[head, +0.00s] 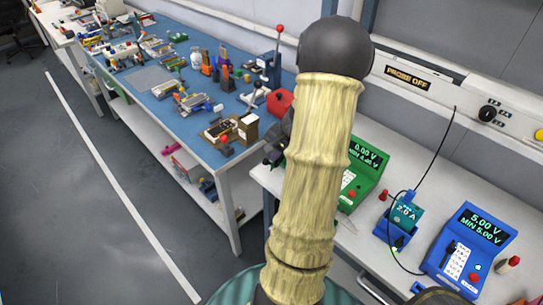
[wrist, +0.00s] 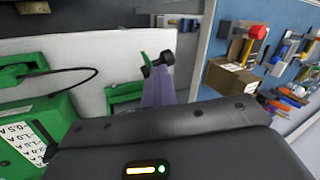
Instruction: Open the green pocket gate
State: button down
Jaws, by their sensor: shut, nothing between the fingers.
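The green tester (head: 366,172) stands on the right bench, partly hidden behind my arm; its display reads 0.00 V. In the wrist view, a green pocket gate (wrist: 150,61) with a black knob shows beside a low green pocket (wrist: 124,93), against a pale surface. My gripper (wrist: 160,84) is shut and empty. What look like its narrow lilac fingers reach up to just below the knob; whether they touch it I cannot tell. In the head view my gripper (head: 275,150) is mostly hidden behind my arm.
A blue tester (head: 467,250) and a small blue holder (head: 402,225) with a black cable stand to the right. A blue-topped bench (head: 150,82) with many tools lies to the left. The floor (head: 75,200) left of it is clear.

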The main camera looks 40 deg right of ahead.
jog(key=shift+s+a+f, duration=0.2)
jog(key=shift+s+f, duration=0.1)
jog(key=shift+f, duration=0.25)
jog(key=d+p+v, duration=0.1)
jog(key=p+v, duration=0.1)
jog(key=v, duration=1.2)
jog(key=shift+s, duration=0.25)
jog(key=shift+r, duration=0.15)
